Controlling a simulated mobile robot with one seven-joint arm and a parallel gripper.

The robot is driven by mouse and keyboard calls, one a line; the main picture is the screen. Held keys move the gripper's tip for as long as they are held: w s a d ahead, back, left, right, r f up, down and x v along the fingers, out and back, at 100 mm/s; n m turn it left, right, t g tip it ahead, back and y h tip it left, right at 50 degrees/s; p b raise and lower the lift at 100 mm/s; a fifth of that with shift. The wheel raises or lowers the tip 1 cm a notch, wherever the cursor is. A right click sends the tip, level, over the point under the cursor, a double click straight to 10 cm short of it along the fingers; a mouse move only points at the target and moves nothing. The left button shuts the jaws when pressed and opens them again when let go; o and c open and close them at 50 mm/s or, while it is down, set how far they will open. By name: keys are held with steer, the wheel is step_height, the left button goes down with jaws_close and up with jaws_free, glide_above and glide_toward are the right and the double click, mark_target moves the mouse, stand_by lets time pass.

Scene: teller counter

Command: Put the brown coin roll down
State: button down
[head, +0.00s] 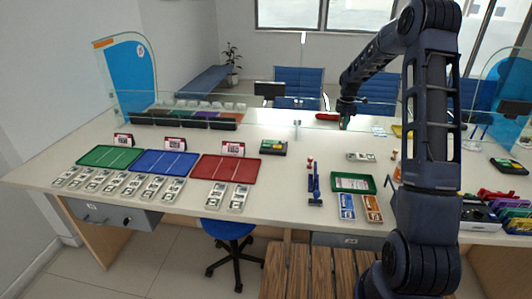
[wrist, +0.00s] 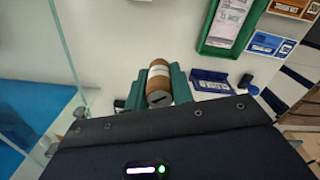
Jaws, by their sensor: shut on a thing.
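In the wrist view the brown coin roll (wrist: 159,85) sits between the green fingers of my gripper (wrist: 158,88), which is shut on it. The roll's near end shows a pale face with a dark mark. In the head view my gripper (head: 345,121) is at the far side of the white counter (head: 285,180), close to the glass screen. The roll is too small or hidden to make out there. I cannot tell from these views how high the roll is above the counter.
The glass screen (wrist: 68,45) runs close along the left in the wrist view. A green tray (wrist: 203,48) holding notes and a blue stapler-like tool (wrist: 211,82) lie to the right. Red, blue and green mats fill the counter's left side. The middle has clear patches.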

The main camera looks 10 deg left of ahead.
steer(key=w+a+n, duration=0.2)
steer(key=a+n, duration=0.1)
steer(key=a, duration=1)
steer(key=n, duration=0.8)
glide_above(229, 164)
step_height(229, 164, down, 19)
steer(key=shift+f, duration=0.15)
steer(key=shift+f, duration=0.15)
steer(key=c, duration=1.2)
jaws_free()
step_height(229, 164, up, 12)
